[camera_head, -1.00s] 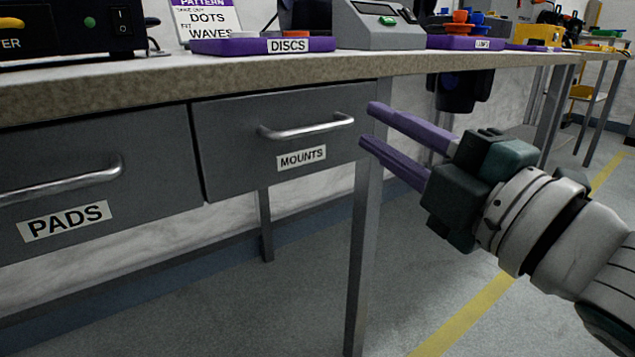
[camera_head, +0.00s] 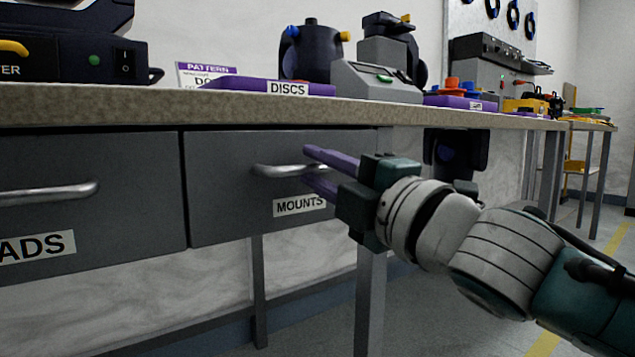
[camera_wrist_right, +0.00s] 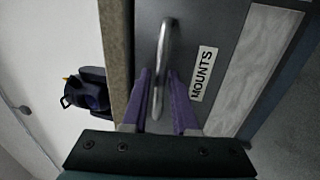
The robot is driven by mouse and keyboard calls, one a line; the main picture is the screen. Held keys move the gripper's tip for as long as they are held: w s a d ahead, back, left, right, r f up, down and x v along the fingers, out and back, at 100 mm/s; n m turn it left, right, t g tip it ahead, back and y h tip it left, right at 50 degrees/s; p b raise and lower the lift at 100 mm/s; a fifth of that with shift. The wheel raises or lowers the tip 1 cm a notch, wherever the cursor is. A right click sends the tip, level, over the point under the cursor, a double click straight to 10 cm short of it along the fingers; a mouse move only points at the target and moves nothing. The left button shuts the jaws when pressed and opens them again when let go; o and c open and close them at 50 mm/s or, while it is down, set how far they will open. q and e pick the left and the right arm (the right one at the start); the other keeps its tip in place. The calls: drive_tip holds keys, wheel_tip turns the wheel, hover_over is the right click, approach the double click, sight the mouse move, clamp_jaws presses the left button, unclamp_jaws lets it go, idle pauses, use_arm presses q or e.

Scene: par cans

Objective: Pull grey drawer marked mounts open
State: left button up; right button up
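The grey drawer marked MOUNTS (camera_head: 225,190) is closed under the bench top, with a silver bar handle (camera_head: 275,170) above its white label. My right gripper (camera_head: 308,168) is at the right part of this handle, its purple fingers pointing at the drawer front. In the right wrist view the handle (camera_wrist_right: 164,60) runs between the two spread fingers (camera_wrist_right: 160,92), one on each side, with a gap visible. The label (camera_wrist_right: 203,74) shows beside the right finger. The handle's right end is hidden by the fingers in the head view. My left gripper is not in view.
A second drawer (camera_head: 90,225), its label partly cut off, is closed to the left. On the bench top (camera_head: 220,112) stand a purple DISCS tray (camera_head: 240,86), a grey scale-like device (camera_head: 370,85) and other equipment. A bench leg (camera_head: 370,300) stands below right; the floor in front is open.

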drive_tip(key=shift+w+a, duration=0.15)
drive_tip(key=shift+w, duration=0.05)
clamp_jaws()
idle(1.4)
